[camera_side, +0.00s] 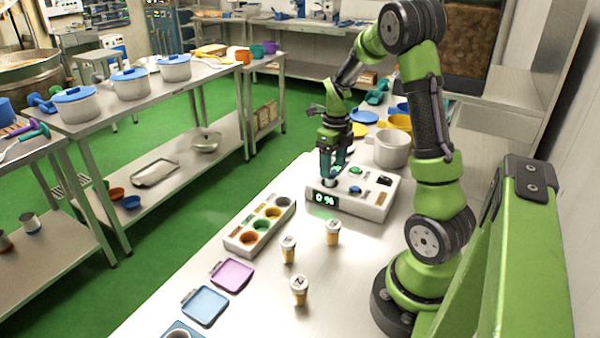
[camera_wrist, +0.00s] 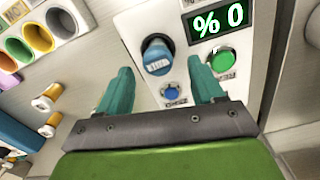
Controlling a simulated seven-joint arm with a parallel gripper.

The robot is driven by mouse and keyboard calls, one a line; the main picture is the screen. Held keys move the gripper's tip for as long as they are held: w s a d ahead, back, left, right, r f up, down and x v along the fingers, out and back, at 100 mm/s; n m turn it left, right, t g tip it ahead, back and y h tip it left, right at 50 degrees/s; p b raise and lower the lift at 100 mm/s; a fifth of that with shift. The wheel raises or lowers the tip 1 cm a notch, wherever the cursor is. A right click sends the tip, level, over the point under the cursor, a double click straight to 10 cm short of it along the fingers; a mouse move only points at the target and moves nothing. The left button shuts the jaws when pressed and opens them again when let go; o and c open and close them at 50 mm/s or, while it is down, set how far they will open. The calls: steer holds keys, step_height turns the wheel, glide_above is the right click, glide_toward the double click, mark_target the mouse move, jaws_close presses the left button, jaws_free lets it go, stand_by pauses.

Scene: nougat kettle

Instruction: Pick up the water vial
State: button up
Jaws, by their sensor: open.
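In the wrist view, a blue-topped cylinder (camera_wrist: 157,56) with a pale label stands upright in the white device; it looks like the water vial, though its label is too small to read. My gripper (camera_wrist: 160,80) is open, with its teal fingers on either side of the line to the cylinder. The cylinder appears just beyond the fingertips, and I see no contact. In the side view, my gripper (camera_side: 332,172) points down over the left part of the white device (camera_side: 350,207). There, the fingers mostly hide the cylinder.
The device has a green-lit display (camera_side: 325,199) and buttons, including a green one (camera_wrist: 222,60). A rack (camera_side: 233,243) with coloured wells lies to its left. Several white-capped amber containers (camera_side: 333,232) stand in front. A pot (camera_side: 391,150) stands behind. Bare table lies at the front.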

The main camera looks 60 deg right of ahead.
mark_target(330, 180)
steer(key=shift+w+f, duration=0.15)
steer(key=shift+f, duration=1.75)
steer(key=c, duration=1.1)
